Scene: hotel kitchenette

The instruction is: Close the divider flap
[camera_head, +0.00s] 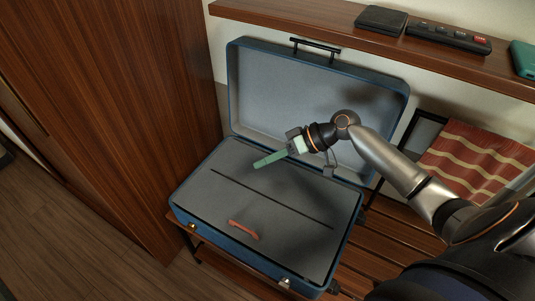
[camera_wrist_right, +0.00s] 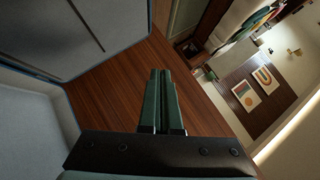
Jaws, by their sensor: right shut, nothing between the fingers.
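An open blue suitcase (camera_head: 178,213) with a grey lining lies on a slatted wooden rack, its lid raised at the back. A flat grey panel, seemingly the divider flap (camera_head: 225,200), lies over the base. It has a long dark line across it and an orange pull tab (camera_head: 243,230) near the front. My right gripper (camera_head: 256,165) has green fingers pressed together, empty, above the back left part of the panel and in front of the lid. In the right wrist view the shut fingers (camera_wrist_right: 161,73) point past the suitcase's left side. My left gripper is out of view.
A wooden cabinet side (camera_head: 130,110) stands close to the suitcase's left. A shelf (camera_head: 460,60) above holds a dark wallet (camera_head: 381,19), a remote (camera_head: 448,38) and a teal item (camera_head: 523,58). A striped red cloth (camera_head: 470,155) hangs at the right.

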